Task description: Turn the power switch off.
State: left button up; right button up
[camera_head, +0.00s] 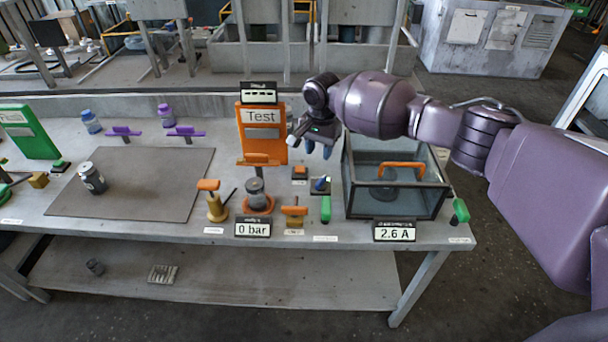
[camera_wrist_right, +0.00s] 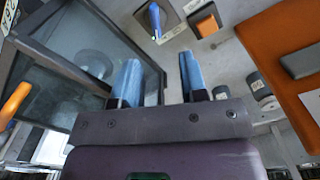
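A blue rotary knob with a pale green tip (camera_head: 321,185) sits on a dark square plate on the table, left of the glass-walled box; it looks like the power switch, though its label is too small to read. The knob also shows at the top of the right wrist view (camera_wrist_right: 155,21). My right gripper (camera_head: 311,149) is above and behind the knob, apart from it. In the wrist view its two blue fingers (camera_wrist_right: 160,75) are spread with nothing between them. My left gripper is in neither view.
An orange button (camera_head: 300,172) is close beside the knob. The glass-walled box (camera_head: 360,195) with an orange handle stands right, behind a display reading 2.6 A (camera_head: 395,232). The orange Test panel (camera_head: 262,135) stands left of my right gripper. A green-handled part (camera_head: 326,209) is in front of the knob.

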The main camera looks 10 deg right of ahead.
aim_at(320, 181)
jog(key=shift+m, duration=0.4)
jog(key=f, duration=0.3)
jog(key=f+b, duration=0.1)
jog(key=f, duration=0.2)
jog(key=f+b, duration=0.1)
jog(key=f, duration=0.2)
jog(key=shift+s+d+f, duration=0.25)
jog(key=shift+f, duration=0.6)
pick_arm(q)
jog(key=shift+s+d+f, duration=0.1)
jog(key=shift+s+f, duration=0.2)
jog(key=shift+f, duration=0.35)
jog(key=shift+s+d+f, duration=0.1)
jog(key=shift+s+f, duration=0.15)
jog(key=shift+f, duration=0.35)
pick_arm(e)
grip_shut()
